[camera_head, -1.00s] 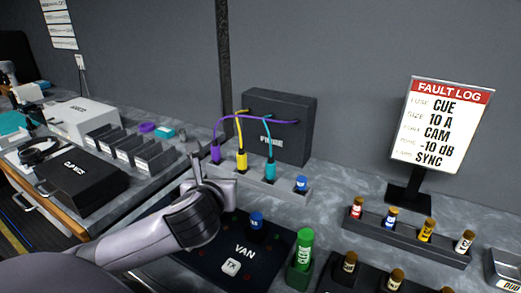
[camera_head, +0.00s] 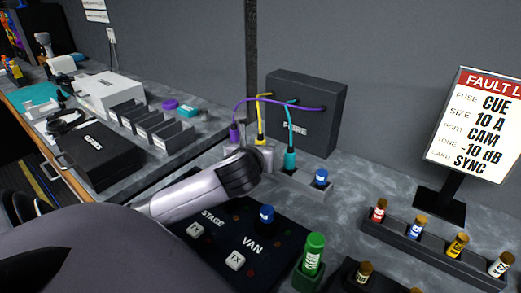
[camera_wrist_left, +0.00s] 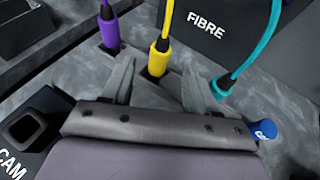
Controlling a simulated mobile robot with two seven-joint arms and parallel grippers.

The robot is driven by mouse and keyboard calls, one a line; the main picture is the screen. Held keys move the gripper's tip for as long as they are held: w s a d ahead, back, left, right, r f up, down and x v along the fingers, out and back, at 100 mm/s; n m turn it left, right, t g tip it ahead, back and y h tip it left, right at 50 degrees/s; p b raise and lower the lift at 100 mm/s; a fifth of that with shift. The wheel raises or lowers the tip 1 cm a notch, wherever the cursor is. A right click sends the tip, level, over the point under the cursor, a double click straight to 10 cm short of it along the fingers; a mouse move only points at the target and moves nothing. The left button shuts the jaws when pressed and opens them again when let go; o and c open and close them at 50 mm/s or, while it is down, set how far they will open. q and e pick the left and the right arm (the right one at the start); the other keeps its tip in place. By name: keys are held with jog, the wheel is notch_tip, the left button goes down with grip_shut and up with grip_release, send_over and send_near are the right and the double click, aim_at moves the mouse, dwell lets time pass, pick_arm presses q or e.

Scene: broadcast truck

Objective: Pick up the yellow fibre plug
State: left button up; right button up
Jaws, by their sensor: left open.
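The yellow fibre plug (camera_wrist_left: 158,58) stands upright in a grey holder, its yellow cable rising from its top. In the head view the yellow plug (camera_head: 261,129) shows just behind my left gripper, which hides its lower part. My left gripper (camera_head: 262,152) is open and empty. In the left wrist view the two fingers of the gripper (camera_wrist_left: 160,88) point toward the yellow plug, one on each side of its line, with the plug ahead of the gap. My right gripper is not in view.
A purple plug (camera_head: 234,133) stands left of the yellow one and a teal plug (camera_head: 290,158) right of it, both close. Their cables arch to the dark FIBRE box (camera_head: 318,125). The VAN panel (camera_head: 290,232) lies in front.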

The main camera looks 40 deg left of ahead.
pick_arm(q)
jog(key=shift+f+x, duration=0.15)
jog(key=shift+x, duration=1.2)
jog(key=shift+f+x, duration=0.1)
jog(key=shift+x, duration=1.2)
grip_shut()
